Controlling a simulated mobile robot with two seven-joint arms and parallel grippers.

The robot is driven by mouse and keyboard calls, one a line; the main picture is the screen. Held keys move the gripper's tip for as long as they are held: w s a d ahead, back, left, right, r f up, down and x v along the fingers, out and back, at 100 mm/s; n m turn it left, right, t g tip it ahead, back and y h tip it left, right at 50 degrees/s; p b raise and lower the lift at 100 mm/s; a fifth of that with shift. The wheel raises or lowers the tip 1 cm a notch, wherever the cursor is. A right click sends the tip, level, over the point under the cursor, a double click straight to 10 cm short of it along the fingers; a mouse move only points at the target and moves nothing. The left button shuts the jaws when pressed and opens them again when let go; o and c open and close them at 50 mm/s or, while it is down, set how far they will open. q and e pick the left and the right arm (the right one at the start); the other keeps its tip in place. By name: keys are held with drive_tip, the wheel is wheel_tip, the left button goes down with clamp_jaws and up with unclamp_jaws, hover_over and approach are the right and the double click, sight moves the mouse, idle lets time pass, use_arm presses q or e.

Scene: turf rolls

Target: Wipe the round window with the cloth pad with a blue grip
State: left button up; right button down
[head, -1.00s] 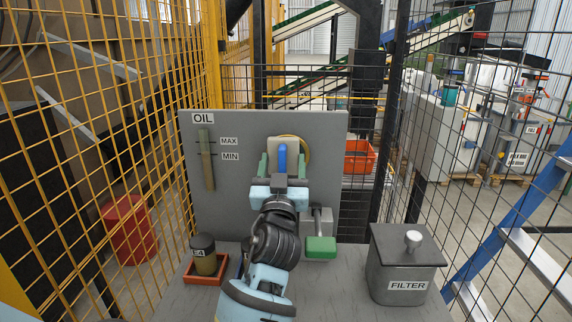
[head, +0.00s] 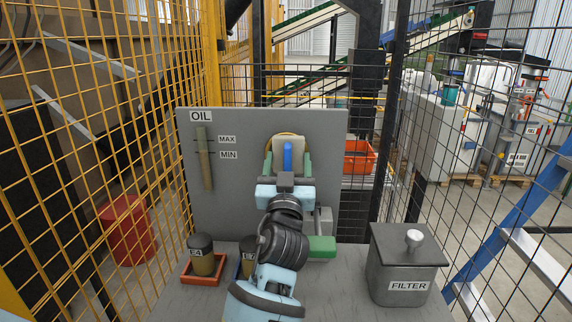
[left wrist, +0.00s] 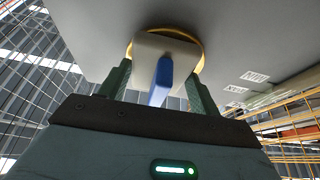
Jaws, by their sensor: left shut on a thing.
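The cloth pad (head: 289,143) is a pale block with a blue grip (head: 287,157). My left gripper (head: 287,166) is shut on it, with its green fingers on either side. The pad is up at the grey panel, in front of the round window (head: 284,134), and covers most of it. Only parts of the window's yellow rim show around the pad. In the left wrist view the pad (left wrist: 150,45) also overlaps the rim (left wrist: 200,50). I cannot tell whether the pad presses on the glass. My right gripper is not in view.
The grey panel (head: 235,205) carries an OIL gauge (head: 204,160) at left. Mesh fencing flanks both sides.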

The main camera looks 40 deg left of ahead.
use_arm(q)
drive_tip(key=shift+s+a+r, duration=0.1)
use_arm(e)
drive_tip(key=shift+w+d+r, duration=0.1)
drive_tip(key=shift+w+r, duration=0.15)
use_arm(q)
drive_tip(key=shift+s+a+p, duration=0.3)
drive_tip(key=shift+a, duration=0.15)
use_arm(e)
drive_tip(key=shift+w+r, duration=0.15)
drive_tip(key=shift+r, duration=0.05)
use_arm(q)
drive_tip(key=shift+w+d, duration=0.1)
drive_tip(key=shift+d, duration=0.1)
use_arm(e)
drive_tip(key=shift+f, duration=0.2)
use_arm(q)
drive_tip(key=shift+w+d+b, duration=0.3)
drive_tip(key=shift+d+b, duration=0.1)
drive_tip(key=shift+d, duration=0.1)
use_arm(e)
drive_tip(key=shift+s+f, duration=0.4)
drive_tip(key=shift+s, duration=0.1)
use_arm(q)
drive_tip(key=shift+a, duration=0.15)
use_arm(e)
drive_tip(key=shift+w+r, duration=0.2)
use_arm(q)
drive_tip(key=shift+s+a, duration=0.1)
